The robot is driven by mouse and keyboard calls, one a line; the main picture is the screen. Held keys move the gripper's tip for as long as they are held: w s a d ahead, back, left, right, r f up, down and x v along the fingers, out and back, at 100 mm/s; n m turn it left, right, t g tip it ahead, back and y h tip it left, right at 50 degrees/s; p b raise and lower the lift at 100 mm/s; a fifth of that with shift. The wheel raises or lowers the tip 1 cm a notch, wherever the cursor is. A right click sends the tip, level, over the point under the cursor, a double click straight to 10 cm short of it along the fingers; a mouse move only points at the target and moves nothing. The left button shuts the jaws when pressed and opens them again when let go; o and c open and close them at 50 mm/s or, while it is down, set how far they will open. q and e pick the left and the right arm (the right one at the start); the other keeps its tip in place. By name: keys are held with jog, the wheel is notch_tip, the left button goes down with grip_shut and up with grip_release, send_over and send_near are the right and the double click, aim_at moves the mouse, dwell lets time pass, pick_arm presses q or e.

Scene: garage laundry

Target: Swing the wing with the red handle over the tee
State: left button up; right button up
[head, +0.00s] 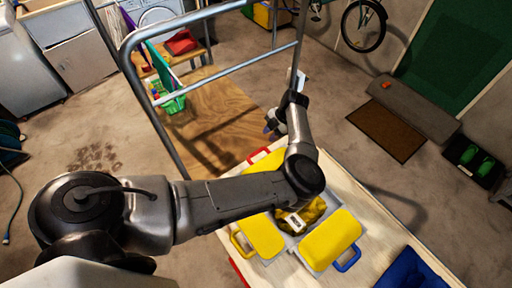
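A folding board with yellow wings lies on a pale table (378,245). The wing with the red handle (268,162) is at the board's far side, partly hidden by my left arm; its red handle (256,154) shows at its edge. The yellow-handled wing (262,236) is at near left and the blue-handled wing (330,241) at near right. The tee (313,211), dark yellow with a white label, shows between them, partly covered by my arm. My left gripper (272,130) is beyond the red-handled wing, small and partly hidden; its opening is unclear. My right gripper is out of view.
A grey metal rail frame (225,72) stands upright beyond the table, close to my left arm. A blue cloth-like item (412,271) lies at the table's near right. A wooden board (210,118) and a green basket (172,101) are further back. Floor at right is partly clear.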

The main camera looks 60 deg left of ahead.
aim_at(257, 152)
pick_arm(q)
jog(key=x, duration=1.1)
jog(key=shift+s+f, duration=0.15)
jog(key=shift+s, duration=0.05)
grip_shut()
